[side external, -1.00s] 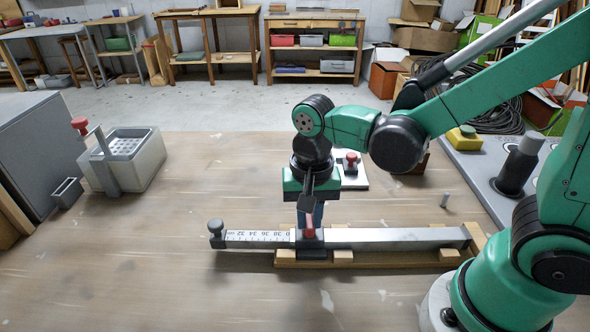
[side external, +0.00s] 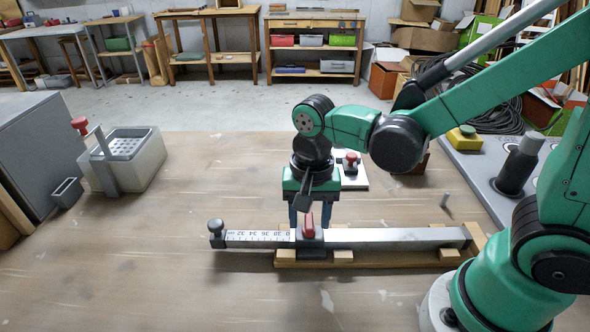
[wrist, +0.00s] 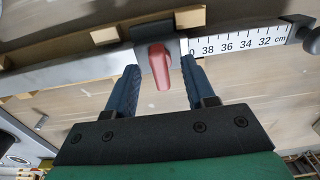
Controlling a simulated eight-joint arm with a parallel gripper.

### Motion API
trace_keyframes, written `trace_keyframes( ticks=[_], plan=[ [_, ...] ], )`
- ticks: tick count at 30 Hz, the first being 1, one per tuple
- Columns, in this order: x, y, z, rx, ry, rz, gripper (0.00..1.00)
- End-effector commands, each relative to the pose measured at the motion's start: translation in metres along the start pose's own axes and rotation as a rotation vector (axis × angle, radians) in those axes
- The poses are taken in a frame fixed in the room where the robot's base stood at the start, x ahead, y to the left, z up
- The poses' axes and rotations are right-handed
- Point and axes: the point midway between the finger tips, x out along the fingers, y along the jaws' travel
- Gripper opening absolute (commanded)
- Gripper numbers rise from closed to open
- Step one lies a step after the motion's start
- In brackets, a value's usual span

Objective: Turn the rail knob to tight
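The rail knob (side external: 308,227) is a red lever-shaped handle on a dark clamp block (side external: 310,249). The block sits on the metal rail (side external: 400,236), beside the end of the printed cm scale (side external: 258,236). In the wrist view the red knob (wrist: 157,68) points down the picture, towards my gripper's body. My gripper (side external: 309,222) points down over the rail. Its two blue fingers (wrist: 160,72) are open, one on each side of the knob, with a visible gap on both sides. I see no tight or loose marking.
The rail lies on a wooden base (side external: 365,258) with small blocks. A dark end knob (side external: 215,226) is at its left end. A small plate with another red knob (side external: 351,162) stands behind my gripper. A grey bin (side external: 143,160) is at left. The front table area is clear.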

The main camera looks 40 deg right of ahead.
Motion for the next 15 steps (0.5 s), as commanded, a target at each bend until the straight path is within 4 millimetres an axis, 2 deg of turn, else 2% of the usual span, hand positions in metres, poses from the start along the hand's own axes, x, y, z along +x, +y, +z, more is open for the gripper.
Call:
trace_keyframes(
  ticks=[7,15],
  plan=[
    [-0.006,0.0,0.0,-0.001,0.0,0.0,0.49],
    [-0.037,0.0,0.0,0.0,0.0,0.0,0.49]
  ],
)
